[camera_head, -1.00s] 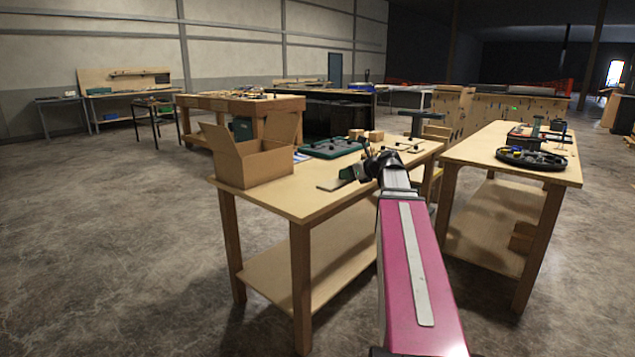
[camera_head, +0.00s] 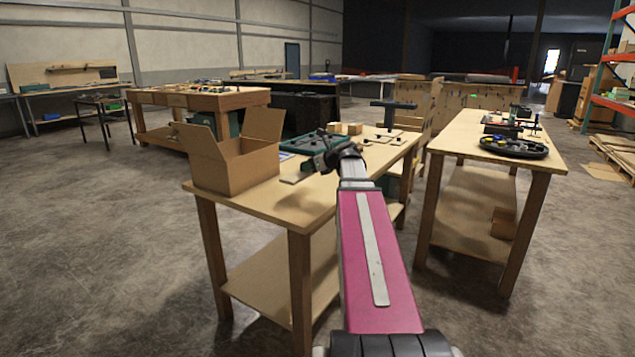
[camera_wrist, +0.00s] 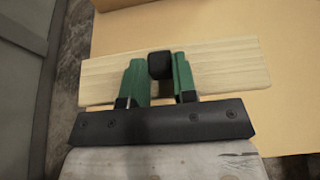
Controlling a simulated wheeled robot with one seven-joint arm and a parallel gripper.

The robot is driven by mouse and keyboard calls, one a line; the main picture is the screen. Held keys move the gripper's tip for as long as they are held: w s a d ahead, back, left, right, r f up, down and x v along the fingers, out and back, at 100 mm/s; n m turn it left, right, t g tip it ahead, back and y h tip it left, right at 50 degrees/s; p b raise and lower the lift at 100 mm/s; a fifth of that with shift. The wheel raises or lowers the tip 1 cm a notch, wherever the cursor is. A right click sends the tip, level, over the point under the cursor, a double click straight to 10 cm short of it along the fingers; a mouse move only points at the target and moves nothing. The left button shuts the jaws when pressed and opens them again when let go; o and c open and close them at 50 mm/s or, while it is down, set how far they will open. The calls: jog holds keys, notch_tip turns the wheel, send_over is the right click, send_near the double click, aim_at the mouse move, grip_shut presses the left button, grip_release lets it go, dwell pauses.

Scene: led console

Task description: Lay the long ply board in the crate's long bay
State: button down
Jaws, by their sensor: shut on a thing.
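In the wrist view a pale, long ply board (camera_wrist: 215,66) lies crosswise under my gripper (camera_wrist: 160,68). My two green fingers are shut on the black knob (camera_wrist: 159,65) on top of the board. In the head view my gripper (camera_head: 322,160) is over the near worktable (camera_head: 285,205), with a pale end of the board (camera_head: 297,177) showing to its left. The wrist view does not settle whether the board touches the tabletop. An open cardboard box (camera_head: 240,172) stands left of the gripper. I cannot make out the crate's bays.
Behind my gripper are a green tray (camera_head: 300,145), small wooden blocks (camera_head: 345,128) and flat pieces with dark knobs (camera_head: 385,138). A second table (camera_head: 500,150) on the right holds a round black tray (camera_head: 513,148). Bare tabletop lies in front of the box.

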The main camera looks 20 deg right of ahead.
jog(key=w+d+f, duration=0.1)
jog(key=d, duration=0.1)
jog(key=w+d+f, duration=0.4)
jog(key=shift+d, duration=0.25)
jog(key=shift+f, duration=2)
jog(key=shift+f, duration=0.15)
jog(key=c, duration=0.9)
grip_release()
